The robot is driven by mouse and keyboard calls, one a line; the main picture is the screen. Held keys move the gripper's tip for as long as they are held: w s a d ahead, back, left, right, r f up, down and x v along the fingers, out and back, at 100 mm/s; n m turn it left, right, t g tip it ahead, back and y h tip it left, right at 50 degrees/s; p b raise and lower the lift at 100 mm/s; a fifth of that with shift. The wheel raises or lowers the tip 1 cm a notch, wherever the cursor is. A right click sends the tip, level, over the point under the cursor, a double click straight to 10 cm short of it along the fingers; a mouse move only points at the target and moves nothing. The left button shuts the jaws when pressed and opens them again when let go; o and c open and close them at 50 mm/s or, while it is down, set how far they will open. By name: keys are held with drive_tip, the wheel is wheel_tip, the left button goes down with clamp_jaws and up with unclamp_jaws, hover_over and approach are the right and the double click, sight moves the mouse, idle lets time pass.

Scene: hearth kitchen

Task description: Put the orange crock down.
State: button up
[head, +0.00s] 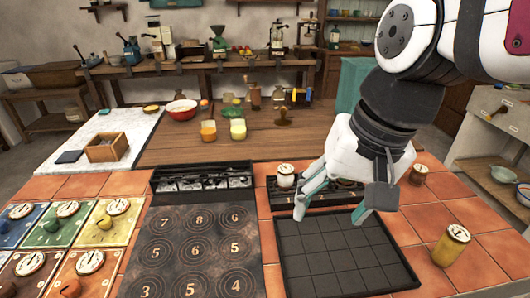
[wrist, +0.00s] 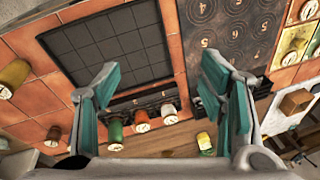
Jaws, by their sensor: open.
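The orange crock (wrist: 142,121) shows in the wrist view, upright in the numbered rack (wrist: 127,103), between a white crock (wrist: 168,112) and a green crock (wrist: 115,130). In the head view my gripper hides most of the rack's right part, so I cannot make out the orange crock there. My gripper (head: 328,208) is open and empty. Its fingers hang over the near side of the rack and the far edge of the black gridded tray (head: 283,262). In the wrist view the crock lies between the spread fingers (wrist: 162,70), apart from both.
A yellow crock (head: 451,246) and a brown crock (head: 418,175) stand on the tiles to the right. A dark board with numbered rings (head: 195,240) lies left of the tray. The wooden counter behind holds cups, a red bowl (head: 181,110) and bottles. The gridded tray is empty.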

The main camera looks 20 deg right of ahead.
drive_tip(key=s+f+n+h, duration=0.1)
drive_tip(key=s+f+n, duration=0.1)
drive_tip(key=s+n, duration=0.3)
drive_tip(key=shift+s, duration=0.5)
